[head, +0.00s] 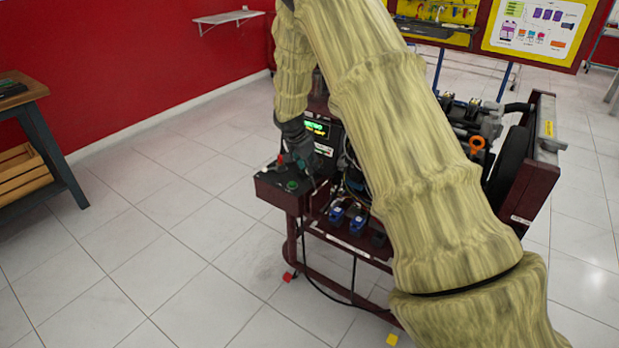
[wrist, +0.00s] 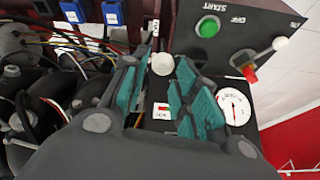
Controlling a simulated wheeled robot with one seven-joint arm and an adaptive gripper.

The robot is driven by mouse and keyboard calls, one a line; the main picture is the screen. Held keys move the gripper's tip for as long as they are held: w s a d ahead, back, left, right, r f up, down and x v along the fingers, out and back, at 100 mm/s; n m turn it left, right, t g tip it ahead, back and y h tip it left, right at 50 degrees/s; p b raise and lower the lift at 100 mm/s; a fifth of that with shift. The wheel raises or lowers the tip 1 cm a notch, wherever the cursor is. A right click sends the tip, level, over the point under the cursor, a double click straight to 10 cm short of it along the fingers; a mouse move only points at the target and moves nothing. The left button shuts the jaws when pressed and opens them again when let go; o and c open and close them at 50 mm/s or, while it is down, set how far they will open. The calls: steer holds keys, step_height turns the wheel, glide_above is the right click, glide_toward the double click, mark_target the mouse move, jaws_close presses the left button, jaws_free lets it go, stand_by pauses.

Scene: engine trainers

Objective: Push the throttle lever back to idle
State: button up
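The dark control box (head: 272,190) stands at the left end of the engine trainer. In the wrist view its panel (wrist: 232,52) carries a green START button (wrist: 207,27) and a lever with a white ball knob (wrist: 281,44) beside a red part. A second pale round knob (wrist: 163,64) shows between my fingertips; its shaft is hidden. I cannot tell from the labels which one is the throttle lever. My gripper (wrist: 164,72) is open, with its teal-padded fingers on either side of the pale knob; contact is unclear. In the head view my gripper (head: 300,158) is over the box.
Gauges (wrist: 235,106) sit beside the right finger. The engine (head: 480,125) and wiring lie right of the box, with blue parts (head: 347,218) below. A workbench (head: 22,92) stands far left. The tiled floor (head: 170,240) left of the trainer is clear.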

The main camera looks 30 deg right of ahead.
mark_target(313, 180)
steer(key=x, duration=1)
steer(key=shift+w+a+f, duration=0.1)
steer(key=shift+a, duration=0.1)
steer(key=shift+c, duration=0.3)
jaws_close()
